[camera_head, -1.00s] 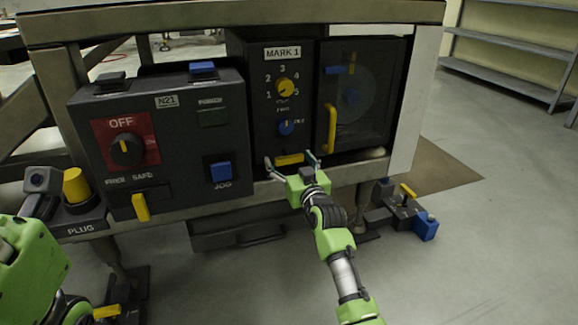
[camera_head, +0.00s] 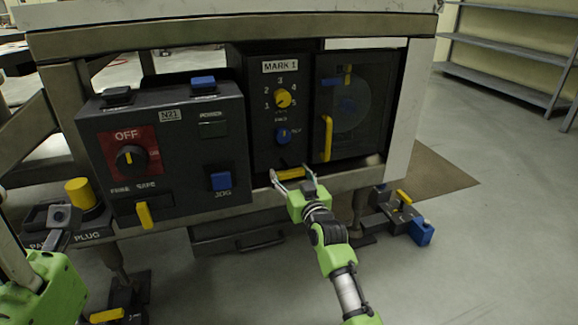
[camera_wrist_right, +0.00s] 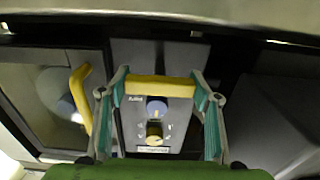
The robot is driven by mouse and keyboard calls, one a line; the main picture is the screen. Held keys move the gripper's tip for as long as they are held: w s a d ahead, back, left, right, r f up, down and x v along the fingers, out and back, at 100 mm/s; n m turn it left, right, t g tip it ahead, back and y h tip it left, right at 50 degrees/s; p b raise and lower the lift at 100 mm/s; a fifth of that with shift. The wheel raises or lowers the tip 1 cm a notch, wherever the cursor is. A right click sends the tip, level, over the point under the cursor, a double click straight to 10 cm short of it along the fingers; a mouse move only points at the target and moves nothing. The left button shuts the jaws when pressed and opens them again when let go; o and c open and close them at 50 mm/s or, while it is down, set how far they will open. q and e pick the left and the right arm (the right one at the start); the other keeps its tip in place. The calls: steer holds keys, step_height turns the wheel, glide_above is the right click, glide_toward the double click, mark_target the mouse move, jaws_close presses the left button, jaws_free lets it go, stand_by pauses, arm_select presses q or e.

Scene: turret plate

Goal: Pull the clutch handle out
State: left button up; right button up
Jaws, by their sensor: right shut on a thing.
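The clutch handle, which I take to be the yellow horizontal bar (camera_head: 290,174), sits at the bottom of the dark MARK 1 panel (camera_head: 265,110). My right gripper (camera_head: 293,175) reaches it from the front, with one finger at each end of the bar. In the right wrist view the bar (camera_wrist_right: 160,86) spans the gap between the two fingers (camera_wrist_right: 160,95), and the gripper is shut on it. The panel with its knobs shows beyond the bar.
A dark door with a yellow vertical handle (camera_head: 327,138) is right of the panel. The N21 control box (camera_head: 190,150) stands at left. A metal frame rail (camera_head: 350,179) runs just below.

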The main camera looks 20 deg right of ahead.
steer(key=shift+o, duration=0.2)
steer(key=shift+s, duration=0.2)
steer(key=shift+f, duration=0.25)
steer(key=shift+c, duration=0.2)
steer(key=o, duration=1.6)
steer(key=shift+s+r, duration=0.1)
steer(key=shift+s, duration=0.05)
steer(key=shift+o, duration=0.2)
steer(key=shift+r, duration=0.1)
steer(key=s, duration=1.2)
steer(key=shift+d, duration=0.25)
